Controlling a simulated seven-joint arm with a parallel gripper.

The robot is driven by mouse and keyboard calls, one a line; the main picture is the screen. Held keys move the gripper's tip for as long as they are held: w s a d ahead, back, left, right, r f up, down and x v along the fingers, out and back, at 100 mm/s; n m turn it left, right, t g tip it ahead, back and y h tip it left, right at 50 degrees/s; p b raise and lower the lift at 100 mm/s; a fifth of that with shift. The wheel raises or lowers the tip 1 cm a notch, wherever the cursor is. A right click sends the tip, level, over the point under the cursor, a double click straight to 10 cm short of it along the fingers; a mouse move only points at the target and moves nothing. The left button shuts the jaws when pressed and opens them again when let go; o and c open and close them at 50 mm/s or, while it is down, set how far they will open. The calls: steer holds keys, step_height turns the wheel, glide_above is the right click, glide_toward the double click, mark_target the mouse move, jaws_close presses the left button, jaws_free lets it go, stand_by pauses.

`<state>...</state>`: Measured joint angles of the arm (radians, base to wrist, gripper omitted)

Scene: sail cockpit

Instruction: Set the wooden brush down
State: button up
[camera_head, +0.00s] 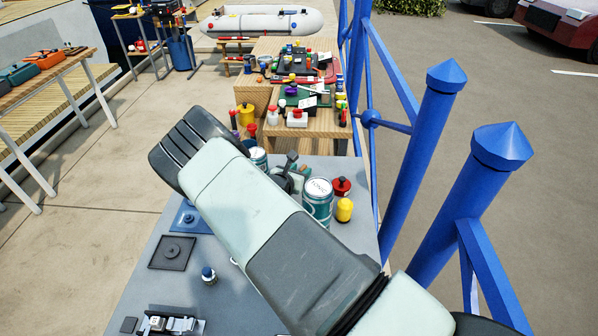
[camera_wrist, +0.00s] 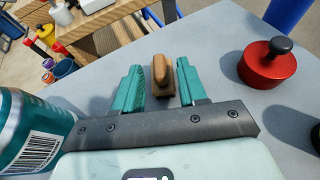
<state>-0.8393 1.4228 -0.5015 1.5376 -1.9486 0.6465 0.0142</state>
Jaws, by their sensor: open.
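The wooden brush (camera_wrist: 161,78) is a small brown piece with a rounded handle. In the wrist view it sits on the grey tabletop between the two green fingers of my gripper (camera_wrist: 164,88). The jaws are open, with a gap on each side of the brush, and the right finger is the closer one. In the head view my gripper (camera_head: 292,176) is low over the grey table, mostly behind my own arm, and the brush is too small and covered to make out clearly.
A teal tonic can (camera_head: 318,198) stands close by, at the left edge of the wrist view (camera_wrist: 24,135). A red tin with a black knob (camera_wrist: 268,65) stands to the right, near a yellow container (camera_head: 344,210). Blue railings (camera_head: 425,165) border the table. Grey tabletop beyond the brush is clear.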

steer(key=shift+r, duration=0.15)
steer(key=v, duration=1.2)
steer(key=shift+a, duration=0.1)
steer(key=s+d+r+m+g+h, duration=0.1)
steer(key=s+d+r+m+g, duration=0.3)
steer(key=d+r+m, duration=0.65)
steer(key=s+d+r+m+g+h, duration=0.2)
steer(key=s+d+r+m+g, duration=0.2)
steer(key=d+r+m, duration=0.7)
steer(key=s+a+r+m+y, duration=0.1)
steer(key=s+r+m+y, duration=0.3)
steer(key=s+r, duration=0.4)
steer(key=s+a+r+m+t+y, duration=0.1)
steer(key=s+r+m+y, duration=0.3)
steer(key=s+r, duration=0.4)
steer(key=s+m, duration=0.1)
steer(key=s, duration=0.5)
steer(key=shift+s+a, duration=0.2)
steer(key=shift+a, duration=0.1)
